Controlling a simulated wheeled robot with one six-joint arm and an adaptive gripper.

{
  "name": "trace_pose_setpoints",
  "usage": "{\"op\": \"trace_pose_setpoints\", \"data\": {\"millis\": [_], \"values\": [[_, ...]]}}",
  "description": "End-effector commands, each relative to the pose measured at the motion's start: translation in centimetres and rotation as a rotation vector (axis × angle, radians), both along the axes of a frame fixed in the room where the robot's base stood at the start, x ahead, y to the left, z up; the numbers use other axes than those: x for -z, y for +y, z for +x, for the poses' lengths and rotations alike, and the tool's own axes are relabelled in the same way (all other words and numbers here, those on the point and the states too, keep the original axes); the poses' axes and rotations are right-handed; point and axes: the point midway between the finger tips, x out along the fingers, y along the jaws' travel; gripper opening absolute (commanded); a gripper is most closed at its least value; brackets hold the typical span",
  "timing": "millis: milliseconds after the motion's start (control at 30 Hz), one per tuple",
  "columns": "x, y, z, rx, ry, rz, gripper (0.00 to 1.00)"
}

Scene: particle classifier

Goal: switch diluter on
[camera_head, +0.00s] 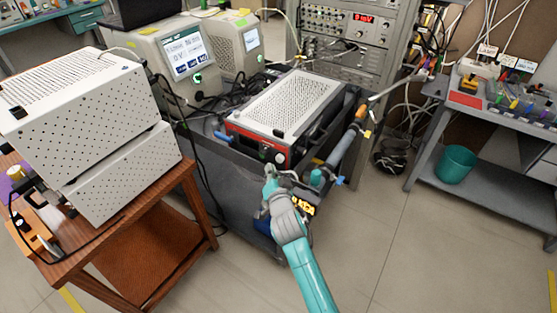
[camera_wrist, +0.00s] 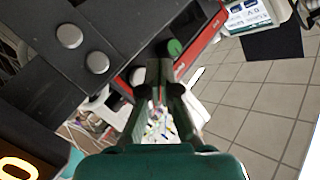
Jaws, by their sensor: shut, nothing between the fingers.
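A box with a perforated white top (camera_head: 292,104) and a red-edged dark front sits on the grey cart in the head view; no label naming it the diluter is readable. Its front (camera_head: 252,143) carries small round controls, and a green round button (camera_wrist: 175,47) shows on it in the wrist view. My gripper (camera_head: 270,171) is just in front of this panel, shut and empty. In the wrist view, its fingertips (camera_wrist: 161,72) are close below the green button. I cannot tell whether they touch it. My fingers hide part of the panel.
In the wrist view, a dark surface with silver discs (camera_wrist: 97,62) lies left of my fingers. Pipes (camera_head: 350,132) run along the cart's right side. A wooden table (camera_head: 184,184) with white perforated boxes stands left.

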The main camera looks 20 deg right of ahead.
Motion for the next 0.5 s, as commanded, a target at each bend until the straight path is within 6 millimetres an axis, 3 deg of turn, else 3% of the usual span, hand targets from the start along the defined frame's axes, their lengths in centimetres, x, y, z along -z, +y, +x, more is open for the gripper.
{"op": "trace_pose_setpoints", "data": {"millis": [500], "values": [[-0.04,-1.13,0.78,0.000,-0.001,-0.001,0.00]]}}
